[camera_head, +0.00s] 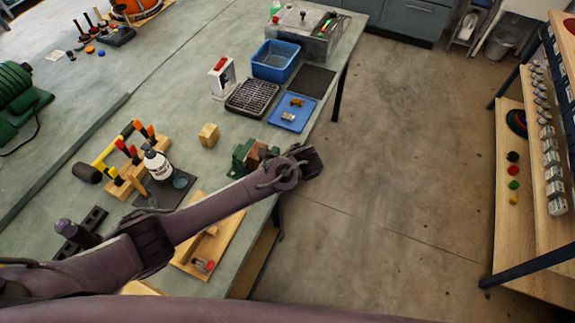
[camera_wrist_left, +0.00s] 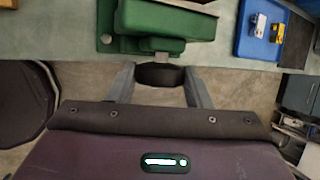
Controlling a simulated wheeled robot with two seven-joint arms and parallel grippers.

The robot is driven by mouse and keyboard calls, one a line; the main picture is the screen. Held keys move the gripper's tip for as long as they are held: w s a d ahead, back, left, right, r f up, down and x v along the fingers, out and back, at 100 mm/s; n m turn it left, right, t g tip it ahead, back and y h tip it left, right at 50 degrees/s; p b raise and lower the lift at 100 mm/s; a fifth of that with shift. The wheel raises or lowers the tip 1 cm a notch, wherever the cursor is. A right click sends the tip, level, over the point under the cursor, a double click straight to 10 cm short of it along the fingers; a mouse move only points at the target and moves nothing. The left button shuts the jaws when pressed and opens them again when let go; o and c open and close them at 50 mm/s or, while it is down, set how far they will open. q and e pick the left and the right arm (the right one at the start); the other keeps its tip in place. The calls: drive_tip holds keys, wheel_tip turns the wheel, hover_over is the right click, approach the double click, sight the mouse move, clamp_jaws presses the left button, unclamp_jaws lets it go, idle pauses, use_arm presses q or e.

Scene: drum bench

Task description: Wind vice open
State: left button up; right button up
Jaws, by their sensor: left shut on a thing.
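The green vice (camera_head: 242,154) sits at the front edge of the bench, partly covered by my left arm in the head view. It also shows at the top of the left wrist view (camera_wrist_left: 152,24), with a short grey screw below its green body. My left gripper (camera_wrist_left: 160,80) has its two grey fingers on either side of a dark round vice handle (camera_wrist_left: 160,74), just off the bench edge. In the head view the left gripper (camera_head: 308,160) is at the vice's right side, beyond the bench edge. My right gripper is in neither view.
A wooden block (camera_head: 209,135) and a blue tray (camera_head: 292,111) with small parts stand near the vice. A white bottle (camera_head: 157,164) and a tool rack (camera_head: 130,182) are to the left. Open floor (camera_head: 400,150) lies right of the bench.

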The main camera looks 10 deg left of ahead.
use_arm(q)
drive_tip(key=shift+s+a+f+t+b, duration=0.15)
drive_tip(key=shift+f+t+b, duration=0.1)
drive_tip(key=shift+t+b, duration=0.65)
drive_tip(key=shift+s+n+t+h+b, duration=0.1)
drive_tip(key=shift+n+t+h+b, duration=0.3)
drive_tip(key=shift+t+b, duration=0.45)
drive_tip(key=o, duration=1)
drive_tip(key=shift+r, duration=0.1)
